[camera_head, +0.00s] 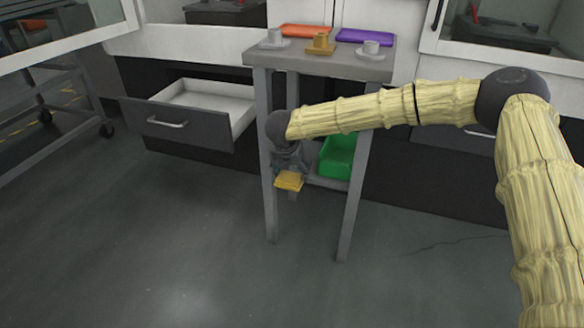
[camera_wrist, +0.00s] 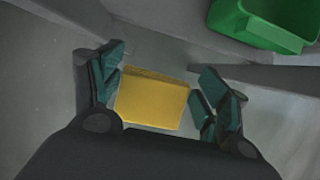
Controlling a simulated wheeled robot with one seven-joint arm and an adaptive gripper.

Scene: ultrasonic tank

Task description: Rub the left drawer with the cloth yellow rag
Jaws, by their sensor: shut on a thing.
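The yellow rag (camera_head: 289,180) is held at the tip of my gripper (camera_head: 286,168), low in front of the small grey table. In the wrist view the yellow rag (camera_wrist: 152,99) lies between the two green-padded fingers of my gripper (camera_wrist: 158,100). The left drawer (camera_head: 180,122) is pulled open, with a dark front, a metal handle (camera_head: 167,123) and a white inside. It is to the left of my gripper and apart from the rag. The left drawer is not recognisable in the wrist view.
The small grey table (camera_head: 325,66) carries an orange tray (camera_head: 305,30), a purple tray (camera_head: 363,37) and several small cup-like items. A green bin (camera_head: 337,157) sits on its lower shelf and shows in the wrist view (camera_wrist: 262,30). Floor in front of the drawer is clear.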

